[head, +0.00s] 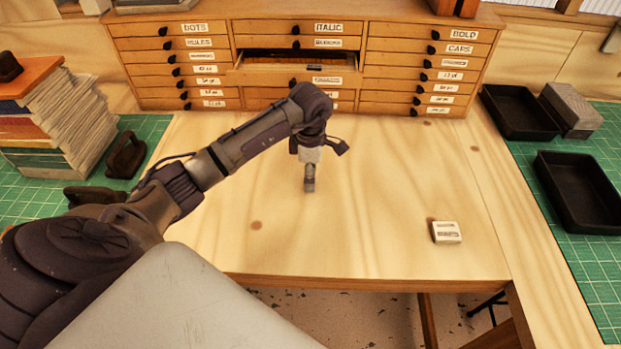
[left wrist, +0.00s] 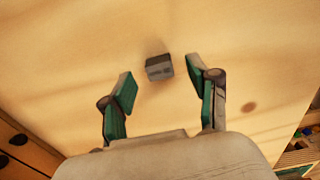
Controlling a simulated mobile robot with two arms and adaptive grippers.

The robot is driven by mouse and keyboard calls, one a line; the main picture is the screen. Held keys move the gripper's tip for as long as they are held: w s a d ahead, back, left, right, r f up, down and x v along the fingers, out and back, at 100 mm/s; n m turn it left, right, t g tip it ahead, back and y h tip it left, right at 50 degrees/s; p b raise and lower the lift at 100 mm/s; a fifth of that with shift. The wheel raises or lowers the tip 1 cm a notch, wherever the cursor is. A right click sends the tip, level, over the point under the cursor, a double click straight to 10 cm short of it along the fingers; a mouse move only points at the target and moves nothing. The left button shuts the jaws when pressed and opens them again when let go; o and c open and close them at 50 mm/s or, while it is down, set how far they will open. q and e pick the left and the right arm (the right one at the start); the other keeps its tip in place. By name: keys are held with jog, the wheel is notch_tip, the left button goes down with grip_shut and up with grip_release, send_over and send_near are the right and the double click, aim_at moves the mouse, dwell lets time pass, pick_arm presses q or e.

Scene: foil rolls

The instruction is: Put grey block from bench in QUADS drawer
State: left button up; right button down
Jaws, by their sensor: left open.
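The grey block (left wrist: 159,67) lies on the pale wooden bench (head: 380,180) in the left wrist view, just beyond and between my fingertips, touching neither. My left gripper (left wrist: 160,82) is open with nothing between its green-padded fingers. In the head view the left gripper (head: 309,170) points down over the bench middle, and a small grey shape (head: 309,186) shows at its tip, likely the block. One middle-column drawer (head: 285,67) is pulled open with dark contents inside. The right gripper is out of view.
The drawer cabinet (head: 240,15) stands along the back of the bench. A pale labelled block (head: 446,232) lies at the right front. Black trays (head: 580,190) sit on the right green mat, stacked sheets (head: 80,120) on the left.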

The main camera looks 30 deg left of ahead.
pick_arm(q)
jog(key=shift+f, duration=1)
grip_shut()
